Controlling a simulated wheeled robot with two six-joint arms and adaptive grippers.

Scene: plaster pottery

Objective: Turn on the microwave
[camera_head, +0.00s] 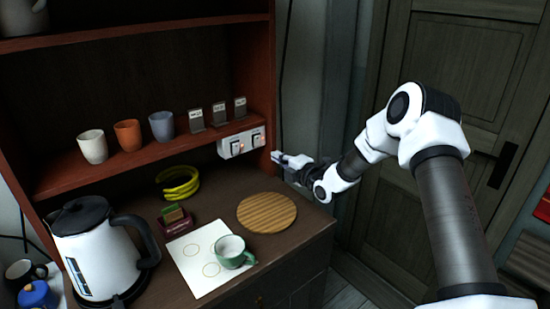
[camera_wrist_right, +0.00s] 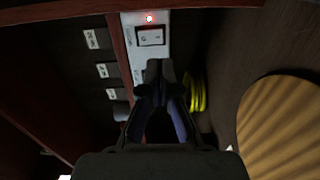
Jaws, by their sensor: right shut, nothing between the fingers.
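No microwave shows in either view. A white switch panel (camera_head: 247,134) is fixed to the shelf front at its right end, with two rocker switches. In the wrist view the panel (camera_wrist_right: 131,52) shows one rocker switch (camera_wrist_right: 151,37) with a lit red lamp (camera_wrist_right: 149,18) beside it. The other switch is mostly hidden behind my fingers. My right gripper (camera_head: 278,157) is beside the shelf's right post, just right of the panel. Its fingers are shut and empty in the wrist view (camera_wrist_right: 161,68); whether they touch the panel I cannot tell. My left gripper is not in view.
Three cups (camera_head: 128,135) and small label cards (camera_head: 219,113) stand on the shelf. A door (camera_head: 455,80) is at right.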

